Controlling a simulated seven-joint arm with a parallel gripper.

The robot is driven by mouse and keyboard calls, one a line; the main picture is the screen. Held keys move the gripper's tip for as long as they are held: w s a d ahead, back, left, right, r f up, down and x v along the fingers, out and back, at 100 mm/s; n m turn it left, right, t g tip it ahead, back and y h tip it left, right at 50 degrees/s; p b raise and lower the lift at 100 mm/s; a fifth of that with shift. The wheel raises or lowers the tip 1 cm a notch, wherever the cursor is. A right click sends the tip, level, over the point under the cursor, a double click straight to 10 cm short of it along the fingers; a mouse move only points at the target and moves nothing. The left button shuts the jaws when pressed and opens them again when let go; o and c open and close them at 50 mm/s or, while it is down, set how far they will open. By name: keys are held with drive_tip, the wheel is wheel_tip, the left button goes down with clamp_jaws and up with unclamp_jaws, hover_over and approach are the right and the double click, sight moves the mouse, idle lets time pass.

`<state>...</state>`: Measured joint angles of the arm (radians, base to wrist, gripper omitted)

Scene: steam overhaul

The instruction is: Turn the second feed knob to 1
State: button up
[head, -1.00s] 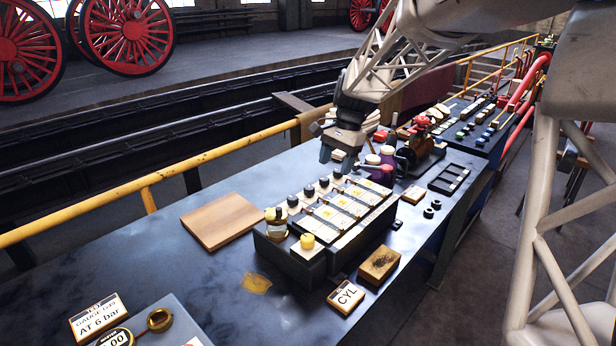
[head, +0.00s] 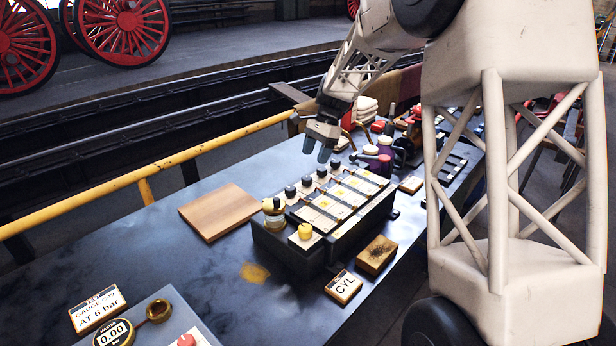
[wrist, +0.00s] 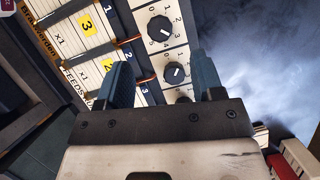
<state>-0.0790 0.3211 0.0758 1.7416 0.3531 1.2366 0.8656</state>
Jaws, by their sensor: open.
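The feed box (head: 340,225) stands on the blue-grey bench, with a row of black knobs (head: 307,181) along its far side. In the wrist view, the strip marked 2 (wrist: 108,64) ends at a round black knob (wrist: 174,72) with a white pointer line and a printed scale. The pointer leans towards the right; its exact reading is too small to tell. My gripper (head: 317,153) is open and empty above the knob row. Its fingers (wrist: 162,64) appear on either side of the second knob in the wrist view, apart from it.
A wooden board (head: 220,211) lies left of the box. A CYL plate (head: 344,287) and a brown block (head: 376,255) lie in front. Purple bottles stand behind. The left bench is mostly clear.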

sight(307, 178)
drive_tip(key=shift+x, duration=3.9)
drive_tip(key=shift+w, duration=0.1)
drive_tip(key=c, duration=0.9)
